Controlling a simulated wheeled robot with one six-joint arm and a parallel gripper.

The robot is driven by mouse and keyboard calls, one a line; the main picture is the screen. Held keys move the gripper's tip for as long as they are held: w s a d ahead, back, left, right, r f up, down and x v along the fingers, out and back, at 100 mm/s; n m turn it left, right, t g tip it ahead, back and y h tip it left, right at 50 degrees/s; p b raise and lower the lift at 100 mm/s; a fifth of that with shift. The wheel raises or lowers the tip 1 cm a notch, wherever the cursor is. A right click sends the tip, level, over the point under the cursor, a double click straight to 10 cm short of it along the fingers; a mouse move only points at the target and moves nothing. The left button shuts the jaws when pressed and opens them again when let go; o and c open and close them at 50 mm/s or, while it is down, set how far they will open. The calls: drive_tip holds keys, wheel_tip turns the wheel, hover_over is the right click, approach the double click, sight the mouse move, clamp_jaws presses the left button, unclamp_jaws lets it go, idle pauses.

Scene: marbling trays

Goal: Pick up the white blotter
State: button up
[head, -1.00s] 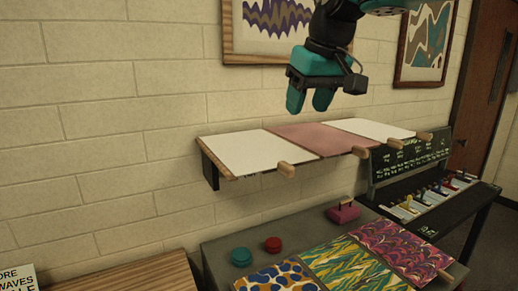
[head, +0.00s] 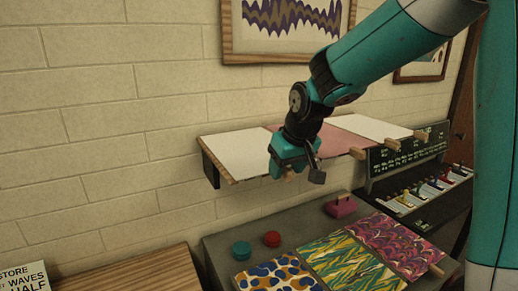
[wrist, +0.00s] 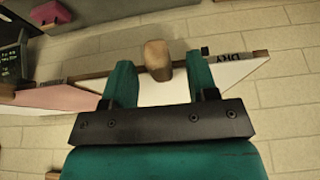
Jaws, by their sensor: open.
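A white blotter (head: 232,152) lies at the left end of the wall shelf, with a wooden handle at its front edge. In the wrist view its white sheet (wrist: 160,92) shows behind my fingers, and its wooden handle (wrist: 157,56) sits between the fingertips, with gaps on both sides. My gripper (head: 287,171) is open at this handle, pointing down in the head view and hiding part of the front edge. A pink sheet (head: 345,142) lies beside it. A second white sheet (head: 372,127) lies at the right end.
A grey table below bears several marbled sheets (head: 345,262), a teal round lid (head: 242,250), a red one (head: 272,239) and a pink block (head: 341,207). A dark rack (head: 408,155) stands right. A wooden surface (head: 150,277) is at lower left.

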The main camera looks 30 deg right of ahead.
drive_tip(key=shift+f, duration=0.1)
drive_tip(key=shift+c, duration=0.4)
clamp_jaws()
